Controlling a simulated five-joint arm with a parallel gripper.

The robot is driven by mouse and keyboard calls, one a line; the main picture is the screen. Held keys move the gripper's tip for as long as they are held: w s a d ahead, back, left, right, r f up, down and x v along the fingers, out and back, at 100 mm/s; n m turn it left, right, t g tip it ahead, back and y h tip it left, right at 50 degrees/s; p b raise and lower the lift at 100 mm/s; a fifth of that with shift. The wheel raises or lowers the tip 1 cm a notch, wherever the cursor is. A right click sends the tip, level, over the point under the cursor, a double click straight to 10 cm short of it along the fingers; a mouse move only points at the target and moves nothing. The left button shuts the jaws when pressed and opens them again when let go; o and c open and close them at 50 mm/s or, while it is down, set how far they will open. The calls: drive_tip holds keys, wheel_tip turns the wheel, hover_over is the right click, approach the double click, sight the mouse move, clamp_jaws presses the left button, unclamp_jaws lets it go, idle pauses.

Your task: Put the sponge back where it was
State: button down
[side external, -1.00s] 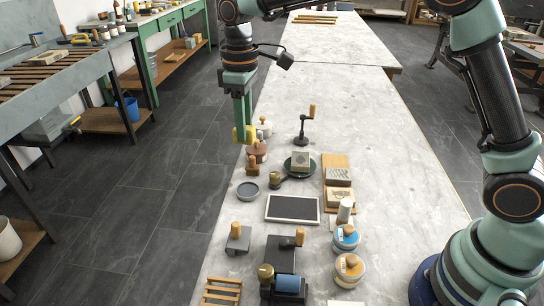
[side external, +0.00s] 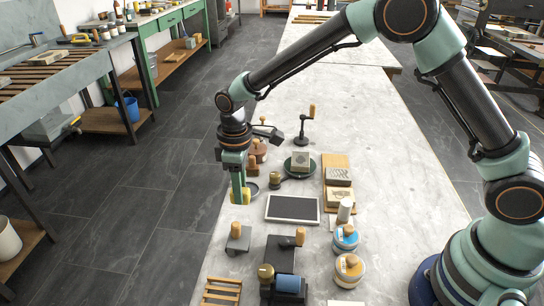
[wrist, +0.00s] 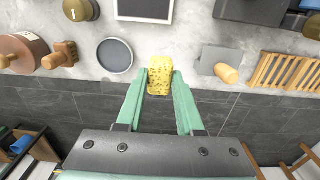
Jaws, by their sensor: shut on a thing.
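The yellow sponge (wrist: 160,76) is between the fingertips of my gripper (wrist: 160,88) in the wrist view, and the gripper is shut on it. In the side view, the sponge (side external: 240,196) shows at the lower end of my green gripper (side external: 238,188), by the left edge of the stone table (side external: 380,130). It is just left of a shallow grey dish (side external: 254,186), which my gripper partly hides. The dish shows whole in the wrist view (wrist: 115,56), left of the sponge. I cannot tell whether the sponge touches the table.
A grey scraper with a wooden knob (side external: 238,238) stands nearer along the edge. Wooden-handled tools (wrist: 62,54) stand beyond the dish. A wooden rack (side external: 222,291) is at the near end. The floor drops away left.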

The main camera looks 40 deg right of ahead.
drive_tip(key=shift+f, duration=2.35)
drive_tip(key=shift+f, duration=0.15)
drive_tip(key=c, duration=0.5)
unclamp_jaws()
drive_tip(key=shift+c, duration=0.2)
wheel_tip(320, 180, up, 12)
drive_tip(key=shift+r, duration=0.1)
drive_tip(key=s+d+r+m+t, duration=0.3)
drive_tip(key=s+d+r+m, duration=0.3)
drive_tip(key=d+r, duration=0.5)
drive_tip(key=s+d+m+t, duration=0.2)
drive_tip(key=s+d+m, duration=0.1)
drive_tip(key=s+d, duration=0.4)
drive_tip(key=s, duration=0.2)
drive_tip(key=shift+s+r+t, duration=0.2)
drive_tip(key=shift+s+t, duration=0.1)
drive_tip(key=shift+s, duration=0.1)
